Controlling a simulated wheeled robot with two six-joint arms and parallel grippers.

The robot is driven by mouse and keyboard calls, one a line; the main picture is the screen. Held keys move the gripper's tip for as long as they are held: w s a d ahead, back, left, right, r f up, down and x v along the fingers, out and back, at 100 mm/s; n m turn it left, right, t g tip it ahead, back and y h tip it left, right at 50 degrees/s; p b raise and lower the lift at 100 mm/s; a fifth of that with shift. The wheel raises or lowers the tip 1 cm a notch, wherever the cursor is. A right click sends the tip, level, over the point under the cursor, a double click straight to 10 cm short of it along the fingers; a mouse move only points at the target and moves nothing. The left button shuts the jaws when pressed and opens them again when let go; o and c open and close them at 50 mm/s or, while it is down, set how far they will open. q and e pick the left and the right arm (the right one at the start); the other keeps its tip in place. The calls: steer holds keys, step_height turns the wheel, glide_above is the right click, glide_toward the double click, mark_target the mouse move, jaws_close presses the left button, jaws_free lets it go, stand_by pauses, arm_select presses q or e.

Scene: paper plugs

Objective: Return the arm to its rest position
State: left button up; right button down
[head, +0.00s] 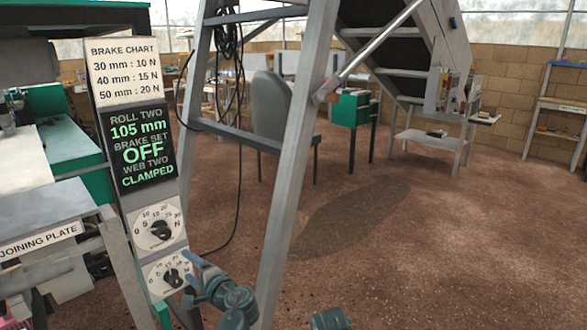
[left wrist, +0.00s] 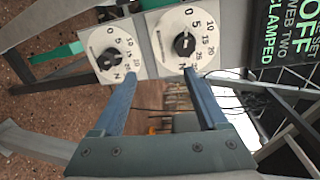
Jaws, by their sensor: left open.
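My left gripper (head: 191,271) is open, its two blue fingers apart with nothing between them. It is in front of the control panel near the lower dial (head: 171,276). The upper dial (head: 157,229) sits just above it; both are white with black knobs. In the left wrist view, my left gripper (left wrist: 160,72) has its fingertips at the lower dial (left wrist: 109,56) and the upper dial (left wrist: 184,42); I cannot tell whether they touch the panel. The display (head: 138,145) reads roll two 105 mm, brake set OFF, web two CLAMPED. My right gripper is not visible.
A brake chart (head: 124,72) is above the display. The joining plate (head: 40,240) is left of the panel. A grey metal frame (head: 295,165) with hanging black cables rises right of my gripper. Open brown floor (head: 420,250) lies to the right.

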arm_select(q)
steer(key=s+d+f+n+g+h, duration=0.4)
steer(key=s+d+f+g+h, duration=0.3)
steer(key=d+f, duration=0.6)
steer(key=s+d+f+n+g+h+p, duration=0.1)
steer(key=s+d+f+g+h, duration=0.3)
steer(key=s+d, duration=0.8)
step_height(320, 180, up, 31)
steer(key=w+p, duration=0.1)
steer(key=p, duration=3)
steer(key=shift+w+d+t+h+p, duration=0.2)
steer(key=shift+d+t+h+p, duration=0.1)
steer(key=shift+t+h+p, duration=0.1)
steer(key=shift+f, duration=0.15)
